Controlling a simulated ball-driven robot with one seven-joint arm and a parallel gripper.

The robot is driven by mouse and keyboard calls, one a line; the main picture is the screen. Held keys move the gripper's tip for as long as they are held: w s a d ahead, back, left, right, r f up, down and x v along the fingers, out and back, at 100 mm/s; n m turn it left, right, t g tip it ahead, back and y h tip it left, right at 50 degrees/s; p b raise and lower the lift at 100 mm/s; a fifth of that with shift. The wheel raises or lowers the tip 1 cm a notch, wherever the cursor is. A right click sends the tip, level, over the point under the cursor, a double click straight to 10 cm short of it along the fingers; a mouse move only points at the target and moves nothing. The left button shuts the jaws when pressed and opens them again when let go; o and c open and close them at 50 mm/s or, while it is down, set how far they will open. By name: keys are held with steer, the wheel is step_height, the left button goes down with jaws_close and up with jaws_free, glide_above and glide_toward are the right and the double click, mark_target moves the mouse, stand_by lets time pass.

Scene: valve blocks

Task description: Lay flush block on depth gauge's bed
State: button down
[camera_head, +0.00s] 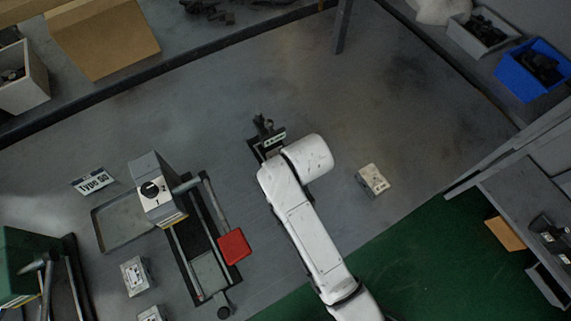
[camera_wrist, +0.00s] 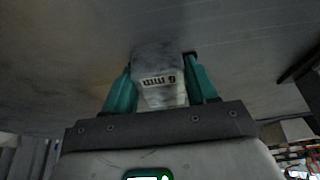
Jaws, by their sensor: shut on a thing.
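My gripper (camera_wrist: 161,62) is shut on a pale grey block (camera_wrist: 160,92) in the wrist view. In the head view, my white arm hides the gripper and the held block. A small dark stand with a label (camera_head: 273,139), seemingly the depth gauge, stands just beyond the arm's end. Its bed is mostly hidden by the arm.
A pale block (camera_head: 373,180) lies right of my arm. More blocks (camera_head: 136,276) lie at lower left, near a lever press with a red pad (camera_head: 234,247), a grey tray (camera_head: 98,228) and a "TYPE 00" sign (camera_head: 93,181).

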steer(key=shift+c, duration=1.2)
jaws_free()
steer(key=shift+f, duration=0.1)
steer(key=v, duration=1.1)
steer(key=shift+w, duration=0.1)
steer(key=s+d+f+m, duration=0.1)
steer(key=s+d+f, duration=0.1)
steer(key=d, duration=0.3)
steer(key=s+d+f+m+h, duration=0.1)
steer(key=s+d+f, duration=0.1)
steer(key=d, duration=0.3)
steer(key=s+d+f+m+g, duration=0.1)
steer(key=s+d+f, duration=0.1)
steer(key=s+d, duration=0.2)
steer(key=shift+s+d+m+h, duration=0.1)
steer(key=shift+d+m+h, duration=0.25)
steer(key=shift+d, duration=0.7)
steer(key=s+d+f+m+g+h, duration=0.1)
steer(key=s+d+m, duration=0.3)
steer(key=s+d, duration=0.6)
steer(key=s+f, duration=0.1)
steer(key=s, duration=0.1)
steer(key=shift+s+d+g, duration=0.4)
